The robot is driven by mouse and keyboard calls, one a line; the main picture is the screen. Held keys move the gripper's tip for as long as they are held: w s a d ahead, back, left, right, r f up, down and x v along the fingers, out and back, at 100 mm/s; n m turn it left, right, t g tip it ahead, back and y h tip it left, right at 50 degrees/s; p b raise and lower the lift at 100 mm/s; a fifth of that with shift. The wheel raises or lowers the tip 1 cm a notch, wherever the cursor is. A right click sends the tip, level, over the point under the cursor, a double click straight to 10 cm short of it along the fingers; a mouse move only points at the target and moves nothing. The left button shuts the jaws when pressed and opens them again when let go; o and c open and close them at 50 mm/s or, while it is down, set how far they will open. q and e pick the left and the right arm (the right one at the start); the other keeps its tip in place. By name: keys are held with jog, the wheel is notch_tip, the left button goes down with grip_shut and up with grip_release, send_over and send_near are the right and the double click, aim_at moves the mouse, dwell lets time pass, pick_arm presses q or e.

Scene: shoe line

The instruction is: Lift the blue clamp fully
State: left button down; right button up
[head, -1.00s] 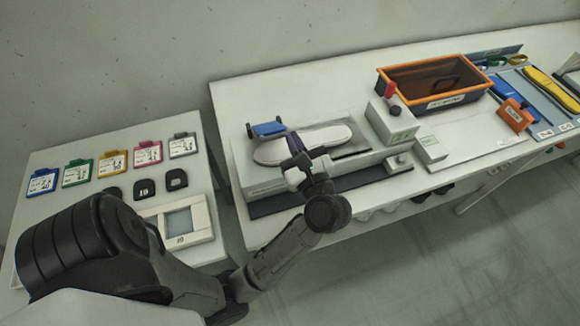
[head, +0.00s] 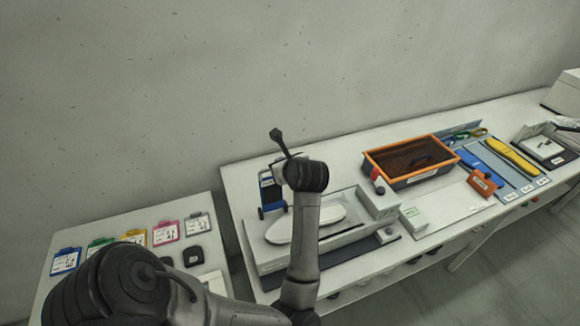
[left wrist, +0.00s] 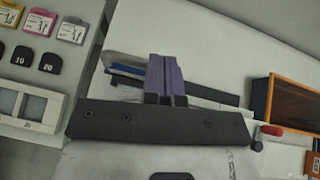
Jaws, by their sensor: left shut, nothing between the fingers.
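The blue clamp (head: 269,192) stands raised, nearly upright, at the back left of the press fixture, with small black ends at its bottom. A white shoe form (head: 306,224) lies on the fixture in front of it, partly behind my left arm. My left wrist is just right of the clamp, and its fingers are hidden in the head view. In the left wrist view the purple fingers of my left gripper (left wrist: 165,60) are together and empty. A blue strip (left wrist: 128,71), which looks like the clamp, shows beyond them. Contact cannot be told. My right gripper is not in view.
An orange-rimmed bin (head: 411,179) stands right of the fixture, with a red-knobbed lever (head: 377,176) between. An orange block (head: 482,182) and blue and yellow tools are further right. Coloured tags and black pads lie on the left table. The wall is close behind.

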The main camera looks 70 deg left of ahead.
pick_arm(q)
jog(key=a, duration=0.1)
jog(key=a+h+p, duration=0.1)
jog(key=a+h, duration=0.1)
jog(key=a, duration=0.1)
jog(key=shift+f+p, duration=0.25)
jog(key=shift+p, duration=0.1)
jog(key=shift+a+f, duration=0.1)
jog(key=shift+f, duration=0.05)
notch_tip(320, 180, up, 10)
jog(key=w+d+p, duration=0.1)
jog(key=d+p, duration=0.1)
jog(key=p, duration=0.2)
jog(key=shift+d+p, duration=0.15)
jog(key=shift+p, duration=0.15)
dwell(0.4)
